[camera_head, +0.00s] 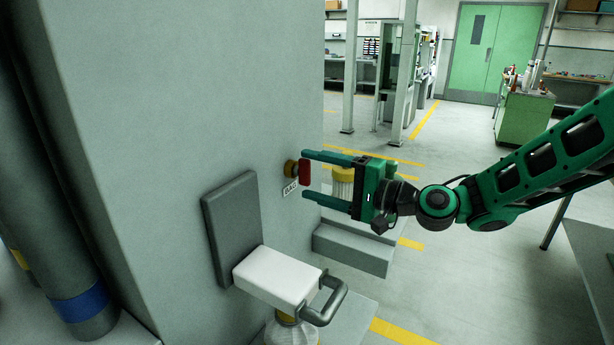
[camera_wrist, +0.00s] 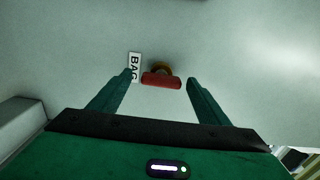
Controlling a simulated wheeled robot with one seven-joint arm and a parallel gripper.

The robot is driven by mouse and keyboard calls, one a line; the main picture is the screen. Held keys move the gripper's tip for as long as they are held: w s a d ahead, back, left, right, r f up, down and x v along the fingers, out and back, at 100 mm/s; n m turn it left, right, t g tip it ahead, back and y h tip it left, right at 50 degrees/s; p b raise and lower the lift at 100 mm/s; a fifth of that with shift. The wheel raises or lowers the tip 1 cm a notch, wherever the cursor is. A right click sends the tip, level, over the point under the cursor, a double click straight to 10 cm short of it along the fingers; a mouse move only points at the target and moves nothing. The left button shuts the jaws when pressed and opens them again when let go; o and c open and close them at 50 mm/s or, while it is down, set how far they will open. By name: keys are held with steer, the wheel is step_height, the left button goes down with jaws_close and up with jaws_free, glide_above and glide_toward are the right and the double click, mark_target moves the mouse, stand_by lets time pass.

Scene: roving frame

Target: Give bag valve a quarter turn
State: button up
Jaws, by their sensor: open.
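The bag valve has a red handle (camera_head: 304,172) on a brass stem (camera_head: 291,169) that comes out of the grey wall. In the head view the handle stands upright. A small white label (camera_head: 290,189) is beside it; in the wrist view the label (camera_wrist: 134,67) reads "BAG". My gripper (camera_head: 308,174) is open, with one finger above and one below the red handle. In the wrist view the red handle (camera_wrist: 161,81) lies between the two fingertips (camera_wrist: 160,78), apart from both. Nothing is held.
Below the valve, a white box with a grey handle (camera_head: 278,276) sticks out from a grey back plate (camera_head: 231,225). A grey step (camera_head: 353,248) and a yellow-topped cylinder (camera_head: 343,182) stand behind my gripper.

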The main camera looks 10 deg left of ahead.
steer(key=v, duration=0.8)
steer(key=shift+f, duration=0.15)
steer(key=s+d+f+n+g+h, duration=0.1)
steer(key=s+d+f+h, duration=0.2)
steer(key=d+f+h, duration=0.6)
steer(key=s+d+f+n+h, duration=0.2)
steer(key=s+d+f, duration=0.15)
steer(key=d, duration=0.95)
steer(key=s+d+f+m+g+h, duration=0.1)
steer(key=s+d+h, duration=0.1)
steer(key=s+d, duration=0.35)
steer(key=s+d+m+g+h, duration=0.1)
steer(key=s+d+h, duration=0.15)
steer(key=d, duration=0.55)
steer(key=s+d+m+g, duration=0.1)
steer(key=s+d+m, duration=0.1)
steer(key=s+d, duration=0.2)
steer(key=s+d+r+m+g+h, duration=0.1)
steer(key=s+d, duration=0.3)
steer(key=s, duration=0.7)
steer(key=shift+d+r+m+g, duration=0.2)
steer(key=shift+d+m+g, duration=0.05)
steer(key=shift+m+g, duration=0.15)
